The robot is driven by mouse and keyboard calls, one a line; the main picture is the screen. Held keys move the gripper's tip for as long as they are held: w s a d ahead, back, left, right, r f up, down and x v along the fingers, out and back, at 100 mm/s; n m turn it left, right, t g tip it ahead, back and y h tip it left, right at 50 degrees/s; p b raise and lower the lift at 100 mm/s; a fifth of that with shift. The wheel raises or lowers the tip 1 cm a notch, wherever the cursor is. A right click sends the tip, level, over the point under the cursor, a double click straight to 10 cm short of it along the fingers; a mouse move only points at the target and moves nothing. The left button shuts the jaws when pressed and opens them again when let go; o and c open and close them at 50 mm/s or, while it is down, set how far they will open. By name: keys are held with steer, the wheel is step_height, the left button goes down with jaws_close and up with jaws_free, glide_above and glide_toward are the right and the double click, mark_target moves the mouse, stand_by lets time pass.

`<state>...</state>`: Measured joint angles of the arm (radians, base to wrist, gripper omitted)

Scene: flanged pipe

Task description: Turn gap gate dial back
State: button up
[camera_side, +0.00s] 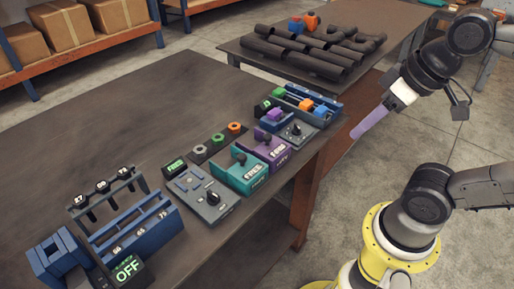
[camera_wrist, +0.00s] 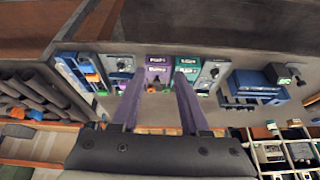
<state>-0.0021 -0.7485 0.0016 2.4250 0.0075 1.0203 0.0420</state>
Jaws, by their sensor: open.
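Two grey panels with black round dials are on the dark table. One dial (camera_side: 213,197) is left of the teal box, and the other dial (camera_side: 297,129) is by the blue rack at the far right end. I cannot tell which is the gap gate dial. In the wrist view the dials show small, one at the left (camera_wrist: 124,67) and one at the right (camera_wrist: 214,72). My gripper (camera_side: 366,126) has long purple fingers and hangs beyond the table's right edge, apart from both dials. In the wrist view my gripper (camera_wrist: 156,90) is open and empty.
A teal box (camera_side: 243,175) and a purple box (camera_side: 273,150) with black knobs stand between the dials. Black pipes (camera_side: 300,60) lie on the back table.

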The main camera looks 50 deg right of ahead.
steer(key=w+d+r+m, duration=0.1)
steer(key=w+r+m, duration=0.1)
steer(key=w+r, duration=0.35)
steer(key=m+g, duration=0.5)
glide_above(297, 126)
step_height(297, 126, down, 11)
step_height(297, 126, down, 14)
steer(key=shift+d+r, duration=0.1)
steer(key=shift+r, duration=0.1)
jaws_close()
